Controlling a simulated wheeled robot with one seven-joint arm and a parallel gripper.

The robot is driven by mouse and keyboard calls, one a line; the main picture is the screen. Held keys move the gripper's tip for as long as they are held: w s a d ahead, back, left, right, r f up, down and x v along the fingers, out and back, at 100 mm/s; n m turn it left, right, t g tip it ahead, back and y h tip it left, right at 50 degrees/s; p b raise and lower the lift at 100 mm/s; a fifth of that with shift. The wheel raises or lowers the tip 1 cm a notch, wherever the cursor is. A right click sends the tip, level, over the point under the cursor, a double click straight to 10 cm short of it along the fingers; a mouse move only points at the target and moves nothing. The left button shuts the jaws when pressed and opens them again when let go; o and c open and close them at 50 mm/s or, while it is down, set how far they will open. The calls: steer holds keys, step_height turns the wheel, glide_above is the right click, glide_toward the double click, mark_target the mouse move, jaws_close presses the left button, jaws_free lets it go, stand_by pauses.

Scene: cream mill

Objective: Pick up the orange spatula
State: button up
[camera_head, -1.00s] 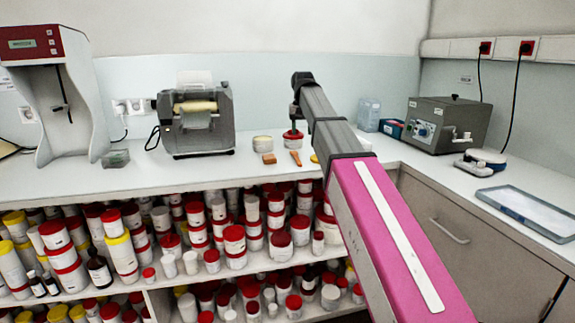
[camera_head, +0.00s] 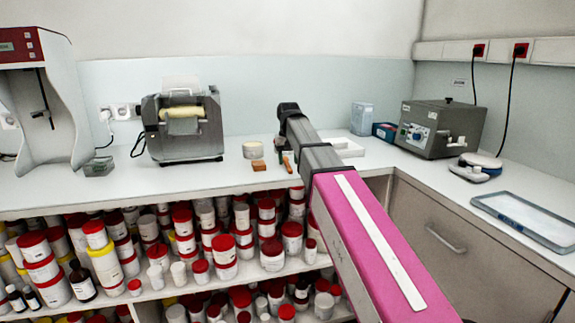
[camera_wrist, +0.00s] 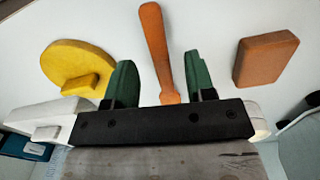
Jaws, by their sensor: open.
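The orange spatula (camera_wrist: 155,42) lies on the white counter. In the wrist view its long handle runs between the two green fingers of my gripper (camera_wrist: 160,76), and its near end disappears behind the black gripper body. My gripper is open, with a finger on each side of the spatula and visible gaps between. In the head view a small part of the spatula (camera_head: 288,164) shows beside my arm, which hides the rest. I cannot tell the height of the fingertips above the counter.
An orange-brown block (camera_wrist: 266,58) lies right of the spatula and a yellow round piece (camera_wrist: 75,62) lies left of it in the wrist view. A round tub (camera_head: 253,150) and a grey machine (camera_head: 182,125) stand on the counter (camera_head: 225,172). A grey box device (camera_head: 440,128) stands at right.

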steer(key=shift+f, duration=0.95)
jaws_close()
steer(key=shift+r, duration=0.1)
